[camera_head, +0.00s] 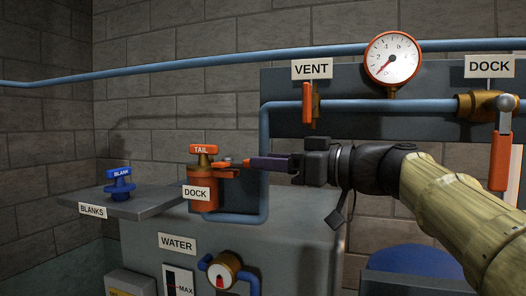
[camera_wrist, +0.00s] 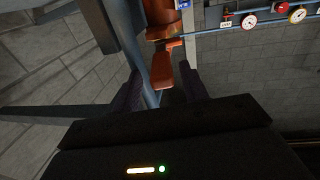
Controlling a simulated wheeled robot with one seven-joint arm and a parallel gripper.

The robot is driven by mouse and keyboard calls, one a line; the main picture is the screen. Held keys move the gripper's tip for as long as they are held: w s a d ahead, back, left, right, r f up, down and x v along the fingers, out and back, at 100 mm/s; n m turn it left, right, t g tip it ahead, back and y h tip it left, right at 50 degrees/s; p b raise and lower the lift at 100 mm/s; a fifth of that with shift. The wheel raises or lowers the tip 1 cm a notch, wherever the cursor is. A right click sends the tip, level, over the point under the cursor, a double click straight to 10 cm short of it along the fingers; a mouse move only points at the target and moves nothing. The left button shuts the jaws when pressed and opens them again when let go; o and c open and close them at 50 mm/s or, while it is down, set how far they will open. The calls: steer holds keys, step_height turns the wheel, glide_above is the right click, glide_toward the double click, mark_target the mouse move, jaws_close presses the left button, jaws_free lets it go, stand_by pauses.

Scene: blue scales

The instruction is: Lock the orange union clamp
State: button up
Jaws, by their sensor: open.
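The orange union clamp (camera_head: 203,196) sits at the pipe joint labelled DOCK, under an orange TAIL handle (camera_head: 203,149). A short orange lever (camera_head: 228,163) sticks out from it to the right, towards my gripper (camera_head: 250,163). My gripper comes in level from the right, with its dark purple fingers close to the lever's end. In the wrist view, the fingers of my gripper (camera_wrist: 161,88) stand apart, and the orange lever (camera_wrist: 162,70) reaches into the gap between them. Whether a finger touches it I cannot tell.
A blue pipe (camera_head: 264,180) runs down close behind the fingers. A grey shelf (camera_head: 150,204) with a blue BLANK plug (camera_head: 120,186) lies left. The VENT lever (camera_head: 306,103) and gauge (camera_head: 392,58) are above; another DOCK valve with an orange handle (camera_head: 501,160) is right.

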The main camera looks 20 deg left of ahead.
mark_target(247, 164)
steer(key=shift+a+r+p, duration=0.1)
steer(key=shift+a+p, duration=0.2)
steer(key=shift+a, duration=0.75)
steer(key=shift+w+a, duration=0.2)
steer(key=shift+a, duration=0.05)
steer(key=shift+s, duration=0.2)
steer(key=shift+c, duration=0.6)
steer(key=shift+w+d, duration=0.1)
steer(key=shift+d, duration=0.05)
jaws_close()
